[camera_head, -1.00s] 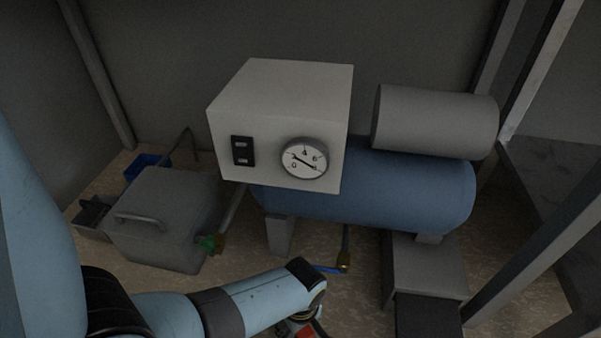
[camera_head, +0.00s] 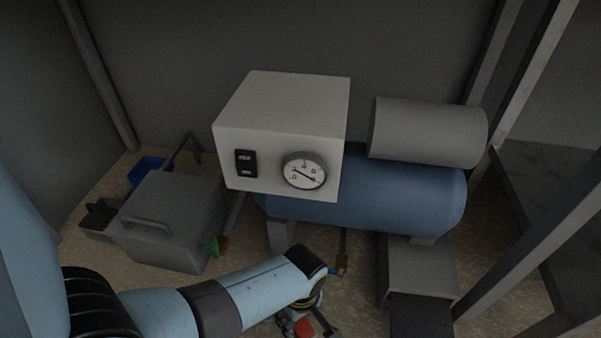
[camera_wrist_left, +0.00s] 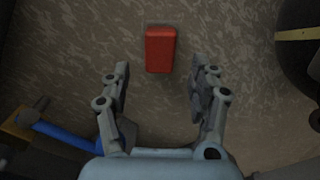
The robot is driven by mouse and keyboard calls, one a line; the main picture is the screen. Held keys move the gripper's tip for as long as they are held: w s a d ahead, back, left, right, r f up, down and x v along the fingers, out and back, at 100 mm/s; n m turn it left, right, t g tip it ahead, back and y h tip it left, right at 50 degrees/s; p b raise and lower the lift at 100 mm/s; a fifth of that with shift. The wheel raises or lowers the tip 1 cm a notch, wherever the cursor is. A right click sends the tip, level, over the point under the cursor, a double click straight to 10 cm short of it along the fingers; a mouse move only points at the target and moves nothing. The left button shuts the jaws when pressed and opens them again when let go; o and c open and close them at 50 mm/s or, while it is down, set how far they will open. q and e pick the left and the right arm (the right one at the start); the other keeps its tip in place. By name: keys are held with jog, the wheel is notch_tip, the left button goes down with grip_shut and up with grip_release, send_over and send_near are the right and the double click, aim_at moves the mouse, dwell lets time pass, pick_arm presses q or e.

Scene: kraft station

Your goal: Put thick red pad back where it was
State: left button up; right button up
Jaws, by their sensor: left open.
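The thick red pad (camera_wrist_left: 161,50) lies on the mottled floor in the left wrist view, just beyond and between the fingertips of my left gripper (camera_wrist_left: 156,78). The fingers stand apart on either side, with bare floor between them and the pad, and nothing is held. In the head view the red pad (camera_head: 304,327) shows only in part at the bottom edge, partly hidden by my left gripper (camera_head: 312,322). My right gripper is not in view.
A blue tank (camera_head: 400,195) carries a white box (camera_head: 285,105) with a gauge. A grey lidded box (camera_head: 165,215) stands at left, near a blue bin (camera_head: 148,170). A blue-handled brass valve (camera_wrist_left: 60,132) is left of the gripper in the wrist view.

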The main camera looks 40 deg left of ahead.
pick_arm(q)
notch_tip(320, 180, up, 3)
jog(key=shift+w+r+p, duration=0.15)
jog(key=shift+p, duration=0.9)
jog(key=shift+r, duration=0.4)
jog(key=r+p, duration=0.1)
notch_tip(320, 180, up, 11)
jog(key=m+t, duration=0.4)
jog(key=m, duration=0.5)
send_over(301, 324)
jog(key=s+a, duration=0.5)
jog(key=a, duration=0.1)
notch_tip(301, 324, up, 14)
jog(key=s+m+t, duration=0.1)
jog(key=m+t, duration=0.2)
jog(key=m, duration=0.4)
jog(key=shift+s+d+t+p, duration=0.25)
jog(key=shift+s+t+p, duration=0.05)
jog(key=shift+p, duration=0.15)
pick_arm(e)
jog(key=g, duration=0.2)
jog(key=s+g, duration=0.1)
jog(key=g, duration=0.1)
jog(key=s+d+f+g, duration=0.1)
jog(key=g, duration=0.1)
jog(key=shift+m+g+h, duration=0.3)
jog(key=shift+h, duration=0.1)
pick_arm(q)
jog(key=shift+s+a+p, duration=0.1)
jog(key=shift+p, duration=0.3)
